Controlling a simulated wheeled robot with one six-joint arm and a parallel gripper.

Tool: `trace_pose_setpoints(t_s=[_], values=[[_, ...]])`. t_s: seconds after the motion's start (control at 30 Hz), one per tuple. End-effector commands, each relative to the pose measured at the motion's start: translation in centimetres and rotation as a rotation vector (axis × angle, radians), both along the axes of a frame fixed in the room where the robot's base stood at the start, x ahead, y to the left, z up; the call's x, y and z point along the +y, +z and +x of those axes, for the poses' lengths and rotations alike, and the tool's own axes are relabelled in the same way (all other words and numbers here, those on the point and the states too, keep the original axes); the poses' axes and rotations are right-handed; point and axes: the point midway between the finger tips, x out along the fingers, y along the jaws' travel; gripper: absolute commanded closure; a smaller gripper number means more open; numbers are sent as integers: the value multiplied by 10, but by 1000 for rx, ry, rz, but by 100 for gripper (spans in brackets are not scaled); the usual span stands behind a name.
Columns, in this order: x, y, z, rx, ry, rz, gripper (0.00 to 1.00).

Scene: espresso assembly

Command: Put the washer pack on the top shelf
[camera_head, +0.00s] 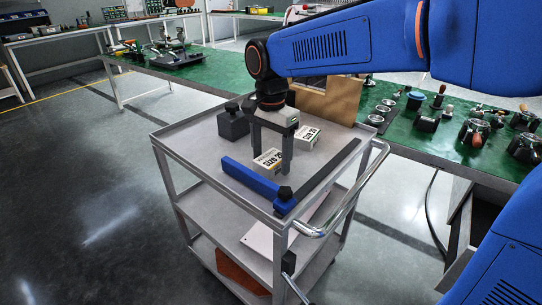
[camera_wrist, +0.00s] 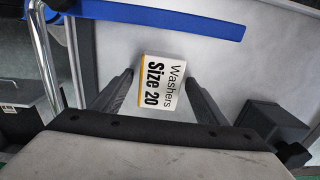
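A white washer pack (camera_head: 267,160) labelled Size 20 is on the grey top shelf (camera_head: 205,137) of the cart. In the wrist view the same pack (camera_wrist: 161,84) reads "Washers Size 20" and has a yellow edge. My gripper (camera_head: 272,163) points down over it. In the wrist view my gripper (camera_wrist: 160,77) has a finger on each side of the pack, with narrow gaps, so it looks open. A second Size 20 pack (camera_head: 308,138) lies just behind and to the right. The gripper partly hides the first pack.
A blue bar (camera_head: 252,179) and a dark bar (camera_head: 331,169) lie near the cart's front and right edges. A black block (camera_head: 232,123) stands behind left, and a brown cardboard panel (camera_head: 330,99) behind. A green-topped table (camera_head: 405,135) with several parts is beyond.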

Motion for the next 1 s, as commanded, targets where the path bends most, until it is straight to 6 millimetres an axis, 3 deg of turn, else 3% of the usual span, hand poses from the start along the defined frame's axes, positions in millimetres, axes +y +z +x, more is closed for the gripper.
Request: trace_pose_setpoints(t_s=[0.37, 1.0], values=[[0, 7, 1, -3, 0, 2, 33], [0, 111, 1, -2, 0, 1, 33]])
